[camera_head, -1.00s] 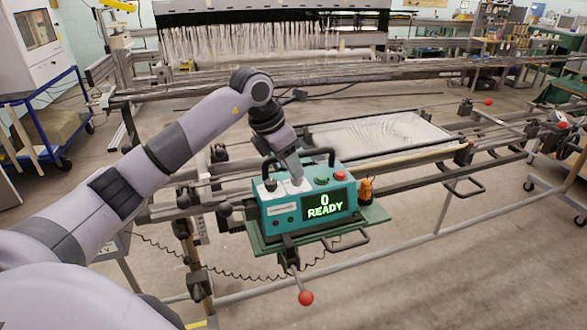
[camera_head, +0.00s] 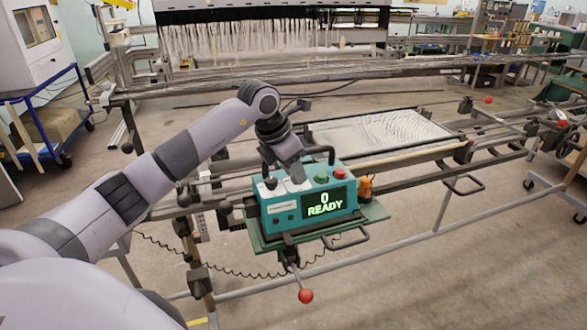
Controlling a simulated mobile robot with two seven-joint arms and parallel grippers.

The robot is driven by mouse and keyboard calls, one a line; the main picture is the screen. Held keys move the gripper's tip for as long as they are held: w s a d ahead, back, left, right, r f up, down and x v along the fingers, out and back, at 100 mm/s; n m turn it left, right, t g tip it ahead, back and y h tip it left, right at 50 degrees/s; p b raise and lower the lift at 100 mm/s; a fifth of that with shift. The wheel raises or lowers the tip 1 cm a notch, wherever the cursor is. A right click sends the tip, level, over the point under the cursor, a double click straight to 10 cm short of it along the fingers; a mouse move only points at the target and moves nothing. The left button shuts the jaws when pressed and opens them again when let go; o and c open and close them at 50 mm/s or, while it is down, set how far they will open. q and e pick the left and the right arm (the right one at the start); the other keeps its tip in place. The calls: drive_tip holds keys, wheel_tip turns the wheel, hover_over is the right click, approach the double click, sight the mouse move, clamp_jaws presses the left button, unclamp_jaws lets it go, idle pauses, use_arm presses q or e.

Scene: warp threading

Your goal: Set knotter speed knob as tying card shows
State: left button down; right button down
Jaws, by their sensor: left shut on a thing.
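The knotter (camera_head: 285,212) is a teal box on a green plate, with a lit display (camera_head: 325,203) reading "0 READY". My left gripper (camera_head: 297,178) points down at a white dial plate (camera_head: 298,187) on the knotter's top. It is shut on a knob there, which the fingers hide, so its setting cannot be read. A second, black knob (camera_head: 270,183) stands on the top to the left. A green button and a red button sit to the right. I cannot make out a tying card. My right gripper is not in view.
A black handle (camera_head: 322,153) arches over the knotter's top close to my gripper. An orange item (camera_head: 365,189) stands right of the box. A red ball-ended lever (camera_head: 305,295) sticks out below. Rails and a white warp sheet (camera_head: 385,130) lie behind.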

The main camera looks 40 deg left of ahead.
use_arm(q)
drive_tip(key=n+y, duration=0.1)
drive_tip(key=n, duration=0.3)
drive_tip(key=shift+d+r+t+y, duration=0.1)
drive_tip(key=shift+d+t+y, duration=0.05)
drive_tip(key=shift+t+y, duration=0.2)
drive_tip(key=n+y, duration=0.1)
drive_tip(key=n, duration=0.1)
drive_tip(key=n+y+b, duration=0.1)
drive_tip(key=n, duration=0.2)
drive_tip(key=shift+d, duration=0.2)
drive_tip(key=shift+n, duration=0.4)
drive_tip(key=c, duration=1.1)
unclamp_jaws()
